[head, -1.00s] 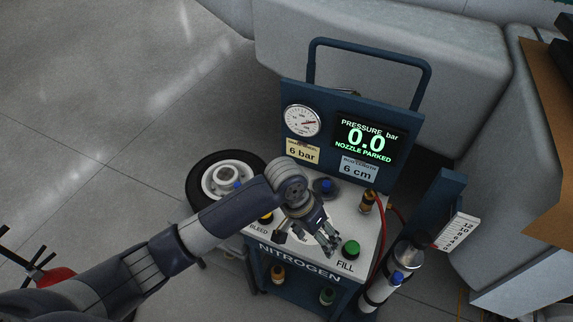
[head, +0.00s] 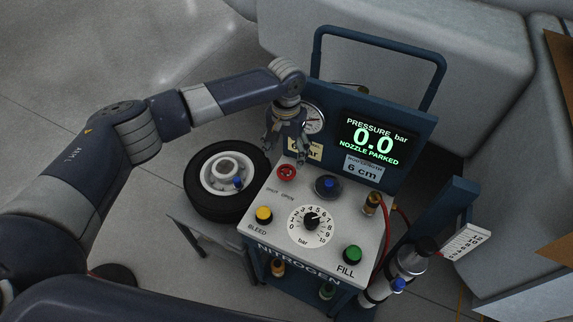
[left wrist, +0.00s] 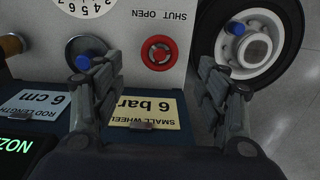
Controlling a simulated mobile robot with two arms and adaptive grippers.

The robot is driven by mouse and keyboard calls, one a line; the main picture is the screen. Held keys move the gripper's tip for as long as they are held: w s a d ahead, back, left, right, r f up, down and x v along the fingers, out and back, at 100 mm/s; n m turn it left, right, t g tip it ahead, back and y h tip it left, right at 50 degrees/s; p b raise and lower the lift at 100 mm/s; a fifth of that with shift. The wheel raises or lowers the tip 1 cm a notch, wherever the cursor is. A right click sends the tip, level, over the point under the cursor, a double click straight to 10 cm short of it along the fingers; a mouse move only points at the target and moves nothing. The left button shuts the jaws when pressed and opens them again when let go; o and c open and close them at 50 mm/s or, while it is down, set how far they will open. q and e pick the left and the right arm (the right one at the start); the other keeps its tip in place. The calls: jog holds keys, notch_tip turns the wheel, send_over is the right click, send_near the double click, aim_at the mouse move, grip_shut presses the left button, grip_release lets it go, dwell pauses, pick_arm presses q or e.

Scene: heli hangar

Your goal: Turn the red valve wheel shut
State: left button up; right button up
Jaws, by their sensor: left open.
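The small red valve wheel (head: 286,172) sits on the white top panel of the nitrogen cart, at its back left corner. The words SHUT and OPEN are printed beside it. My left gripper (head: 286,152) hangs fingers down just behind and above the wheel, in front of the cart's upright panel. In the left wrist view its two fingers (left wrist: 157,78) are spread wide with nothing between them, and the wheel lies beyond the gap between their tips. My right gripper is not in view.
A tyred wheel (head: 200,205) lies left of the cart. The display (head: 372,142) reads 0.0 bar, NOZZLE PARKED.

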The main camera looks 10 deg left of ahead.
aim_at(286, 171)
pick_arm(q)
notch_tip(286, 171, down, 7)
jog(key=shift+f, duration=0.15)
jog(key=c, duration=1)
